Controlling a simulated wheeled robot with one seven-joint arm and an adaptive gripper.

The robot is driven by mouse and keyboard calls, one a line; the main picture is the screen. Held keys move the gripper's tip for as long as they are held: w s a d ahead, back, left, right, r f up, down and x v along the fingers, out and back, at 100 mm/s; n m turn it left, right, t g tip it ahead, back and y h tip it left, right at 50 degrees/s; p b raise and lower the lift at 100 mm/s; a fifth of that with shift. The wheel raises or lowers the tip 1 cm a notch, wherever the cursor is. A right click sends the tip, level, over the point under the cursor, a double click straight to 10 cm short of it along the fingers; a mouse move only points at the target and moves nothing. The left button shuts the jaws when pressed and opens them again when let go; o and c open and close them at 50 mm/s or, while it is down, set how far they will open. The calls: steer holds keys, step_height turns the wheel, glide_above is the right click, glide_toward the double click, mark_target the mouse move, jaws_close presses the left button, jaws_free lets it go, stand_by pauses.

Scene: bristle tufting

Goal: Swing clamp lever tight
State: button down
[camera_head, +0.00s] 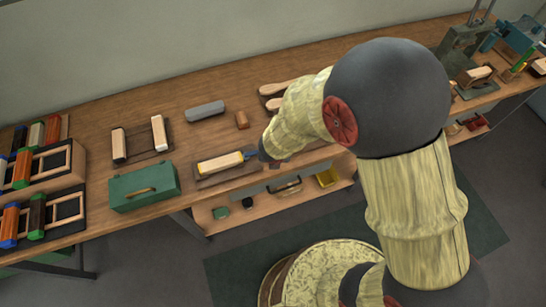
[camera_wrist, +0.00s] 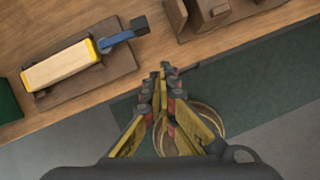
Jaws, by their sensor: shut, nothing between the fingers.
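The clamp lever (camera_wrist: 117,40) is blue with a dark square knob at its end. It sticks out to the right from the yellow-edged end of a pale wooden block (camera_wrist: 62,66). The block lies on a brown base board (camera_wrist: 105,80) on the bench. In the head view the lever (camera_head: 249,155) shows as a small blue piece at the block's right end. My gripper (camera_wrist: 163,70) is shut and empty. In the wrist view it is to the right of and below the lever, apart from it, near the bench's front edge. In the head view my arm hides the fingertips.
A green toolbox (camera_head: 143,187) stands left of the block. Brush racks (camera_head: 40,180) fill the left end. A lower shelf (camera_head: 270,205) holds several items. Floor is open in front.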

steer(key=v, duration=0.2)
steer(key=shift+s+d+r+p, duration=0.1)
steer(key=shift+r+p, duration=0.15)
steer(key=shift+p, duration=0.15)
stand_by(0.3)
